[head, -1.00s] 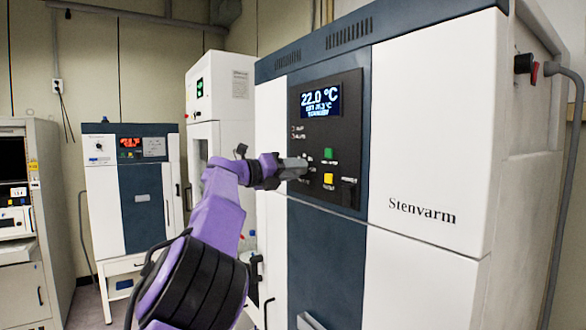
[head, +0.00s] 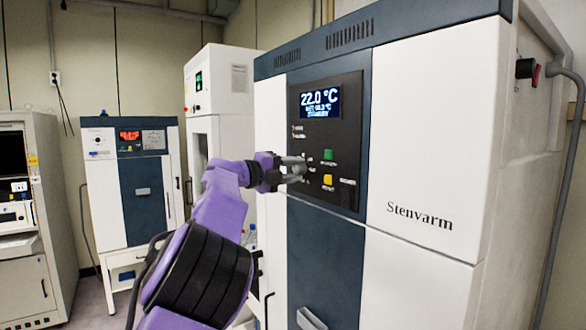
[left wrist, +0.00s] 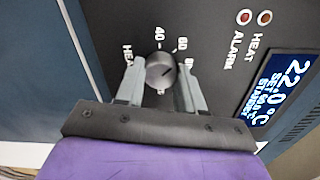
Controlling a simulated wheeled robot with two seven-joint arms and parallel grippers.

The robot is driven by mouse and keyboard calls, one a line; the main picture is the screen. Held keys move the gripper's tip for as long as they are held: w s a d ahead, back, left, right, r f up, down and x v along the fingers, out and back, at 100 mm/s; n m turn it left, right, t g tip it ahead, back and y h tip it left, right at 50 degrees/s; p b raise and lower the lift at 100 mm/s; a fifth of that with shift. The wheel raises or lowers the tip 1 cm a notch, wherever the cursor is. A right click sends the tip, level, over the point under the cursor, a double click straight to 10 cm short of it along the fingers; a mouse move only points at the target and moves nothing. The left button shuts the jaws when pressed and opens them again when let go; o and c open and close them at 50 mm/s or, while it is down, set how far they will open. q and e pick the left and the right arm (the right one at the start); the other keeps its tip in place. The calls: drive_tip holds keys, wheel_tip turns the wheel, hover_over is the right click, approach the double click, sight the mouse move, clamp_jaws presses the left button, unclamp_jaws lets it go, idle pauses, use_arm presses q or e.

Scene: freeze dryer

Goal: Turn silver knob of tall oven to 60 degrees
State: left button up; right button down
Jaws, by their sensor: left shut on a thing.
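The tall oven (head: 425,130) stands at the right with a black control panel (head: 349,135). Its display (head: 320,101) reads 22.0 °C, with a small set line that looks like about 60 °C and a standby line. The silver knob (left wrist: 161,70) sits on the panel in the left wrist view, among printed marks including 40, 60 and 80. My left gripper (head: 299,167) is at the panel, its fingers on both sides of the knob and shut on it. My right gripper is not in view.
A green button (head: 328,154) and a yellow button (head: 328,180) lie just right of my left gripper. A shorter oven (head: 125,180) and a tall white cabinet (head: 225,90) stand behind to the left. Red lamps (left wrist: 244,17) sit beside the display.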

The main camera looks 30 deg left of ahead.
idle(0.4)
use_arm(q)
drive_tip(key=o, duration=1)
drive_tip(key=shift+a, duration=0.1)
drive_tip(key=shift+o, duration=0.2)
drive_tip(key=shift+s+a+f+b, duration=0.1)
drive_tip(key=shift+s+f+b, duration=0.1)
drive_tip(key=shift+s+b, duration=0.15)
drive_tip(key=b+v, duration=0.5)
drive_tip(key=v, duration=0.4)
drive_tip(key=shift+s+a+r, duration=0.2)
drive_tip(key=shift+s, duration=0.15)
